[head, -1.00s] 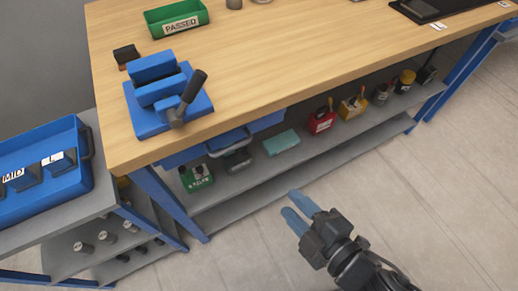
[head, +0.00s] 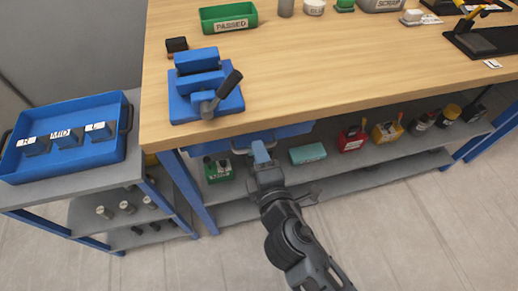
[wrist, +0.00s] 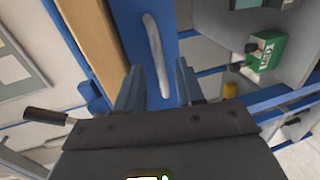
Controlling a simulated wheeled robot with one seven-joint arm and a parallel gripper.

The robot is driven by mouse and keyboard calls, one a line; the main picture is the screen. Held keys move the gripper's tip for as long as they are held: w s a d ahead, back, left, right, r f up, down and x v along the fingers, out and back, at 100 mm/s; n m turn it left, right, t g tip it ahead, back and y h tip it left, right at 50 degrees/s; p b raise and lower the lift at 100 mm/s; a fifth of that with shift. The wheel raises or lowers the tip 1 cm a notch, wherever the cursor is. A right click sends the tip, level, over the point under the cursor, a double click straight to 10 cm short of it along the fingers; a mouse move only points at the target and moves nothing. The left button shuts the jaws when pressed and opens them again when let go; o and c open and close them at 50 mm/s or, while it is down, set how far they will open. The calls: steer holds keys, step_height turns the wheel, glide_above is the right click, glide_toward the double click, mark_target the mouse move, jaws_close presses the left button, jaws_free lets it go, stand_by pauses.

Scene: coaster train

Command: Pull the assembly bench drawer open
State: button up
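The blue bench drawer (head: 292,131) hangs under the wooden top of the assembly bench (head: 330,75). In the wrist view its blue front (wrist: 130,30) faces me, with a long pale handle bar (wrist: 154,45) across it. My gripper (head: 260,154) is at the drawer front, below the bench edge. In the wrist view my gripper (wrist: 158,82) is open, one finger on each side of the handle's near end. I cannot tell whether the fingers touch it. My gripper and arm hide part of the drawer front in the head view.
A blue vise (head: 205,90) stands on the bench top above the drawer. The lower shelf (head: 330,170) holds a green box (head: 218,172), a teal box (head: 307,153) and other items. A side cart with a blue tray (head: 100,155) stands left. Floor in front is clear.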

steer(key=shift+x, duration=0.9)
jaws_close()
